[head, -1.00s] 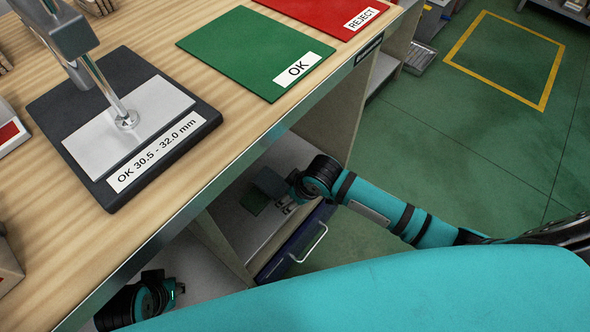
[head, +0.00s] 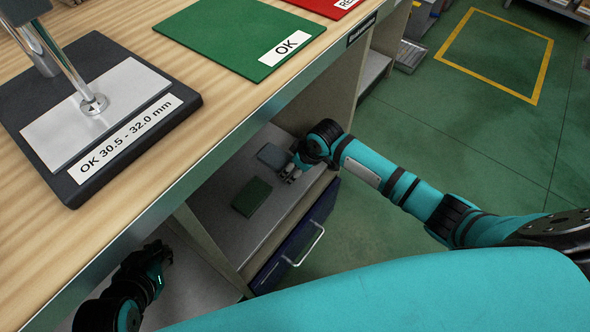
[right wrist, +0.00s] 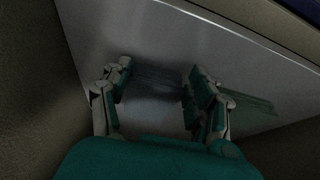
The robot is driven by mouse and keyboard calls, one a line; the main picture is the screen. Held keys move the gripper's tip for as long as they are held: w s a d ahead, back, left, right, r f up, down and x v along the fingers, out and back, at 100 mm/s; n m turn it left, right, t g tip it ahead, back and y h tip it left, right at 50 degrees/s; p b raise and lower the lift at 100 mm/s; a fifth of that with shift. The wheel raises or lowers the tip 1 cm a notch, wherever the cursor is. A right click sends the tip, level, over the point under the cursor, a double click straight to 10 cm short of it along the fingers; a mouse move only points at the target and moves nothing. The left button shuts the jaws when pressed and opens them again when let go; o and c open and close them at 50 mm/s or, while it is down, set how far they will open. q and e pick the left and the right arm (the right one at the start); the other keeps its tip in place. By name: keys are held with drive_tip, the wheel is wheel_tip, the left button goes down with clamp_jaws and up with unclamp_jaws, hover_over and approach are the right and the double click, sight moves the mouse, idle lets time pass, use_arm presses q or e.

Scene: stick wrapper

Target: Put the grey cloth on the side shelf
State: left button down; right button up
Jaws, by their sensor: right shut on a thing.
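The grey cloth (head: 274,157) is a small flat square in the head view, inside the open side shelf (head: 228,178) under the bench. My right gripper (head: 289,170) is at its near edge and shut on it. In the right wrist view, the fingers of this gripper (right wrist: 160,82) stand apart with a dim grey thing between them; the light is poor. Whether the cloth touches the shelf surface is unclear. My left gripper (head: 162,258) is low at the left, beside the bench's lower shelf; its fingertips are too dark to read.
A green cloth (head: 251,197) lies on the same shelf, nearer than the grey one. A blue drawer (head: 290,250) with a handle sits below. The bench edge (head: 180,186) overhangs the shelf. A green OK mat (head: 225,38) lies on the bench top.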

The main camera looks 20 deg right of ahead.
drive_tip(key=shift+f, duration=0.25)
use_arm(q)
drive_tip(key=shift+w+d+r+t, duration=0.15)
drive_tip(key=shift+w+r+t, duration=0.15)
drive_tip(key=shift+w, duration=0.15)
use_arm(e)
drive_tip(key=o, duration=1.1)
drive_tip(key=shift+f, duration=0.1)
drive_tip(key=shift+o, duration=0.2)
